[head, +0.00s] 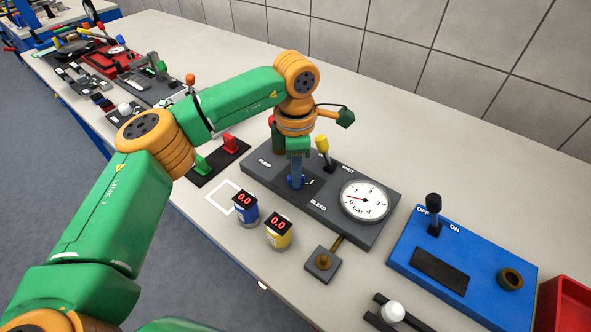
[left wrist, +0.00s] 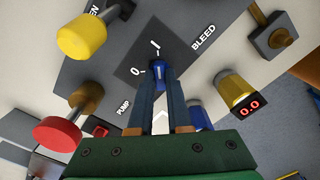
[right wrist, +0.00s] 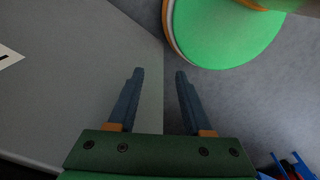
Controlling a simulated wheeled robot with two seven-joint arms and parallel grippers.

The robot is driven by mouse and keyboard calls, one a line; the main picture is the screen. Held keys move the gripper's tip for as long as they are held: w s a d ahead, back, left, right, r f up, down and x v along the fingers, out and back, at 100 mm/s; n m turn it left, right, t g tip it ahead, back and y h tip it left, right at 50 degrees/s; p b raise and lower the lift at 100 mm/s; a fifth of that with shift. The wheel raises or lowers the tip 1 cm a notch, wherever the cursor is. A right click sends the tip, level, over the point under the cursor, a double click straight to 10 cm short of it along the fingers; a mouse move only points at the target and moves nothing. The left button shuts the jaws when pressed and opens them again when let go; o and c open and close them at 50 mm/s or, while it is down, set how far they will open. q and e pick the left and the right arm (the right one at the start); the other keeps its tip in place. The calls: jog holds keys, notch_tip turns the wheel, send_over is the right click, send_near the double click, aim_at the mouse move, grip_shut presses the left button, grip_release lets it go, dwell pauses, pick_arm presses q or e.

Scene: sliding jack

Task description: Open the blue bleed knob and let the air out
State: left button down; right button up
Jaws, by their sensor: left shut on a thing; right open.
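The blue bleed knob (left wrist: 159,74) sits on a dark plate marked 0 and 1, beside the word BLEED, on the dark jack panel (head: 271,182). My left gripper (head: 296,181) reaches down to it from above. In the left wrist view, its fingers (left wrist: 160,88) are shut on the knob from both sides and hide part of it. I cannot tell exactly which mark the knob points to. The round gauge (head: 366,201) on the panel has its red needle pointing left, near 0.
A yellow-tipped lever (head: 322,145) and a red knob (left wrist: 57,134) stand close to my left gripper. Blue (head: 246,212) and yellow (head: 279,234) cans showing 0.0 stand in front of the panel. A blue switch box (head: 465,262) is at the right.

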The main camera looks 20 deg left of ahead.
pick_arm(q)
jog(key=c, duration=0.9)
grip_release()
jog(key=shift+o, duration=0.2)
jog(key=shift+r, duration=0.1)
notch_tip(320, 180, up, 7)
jog(key=shift+b, duration=0.35)
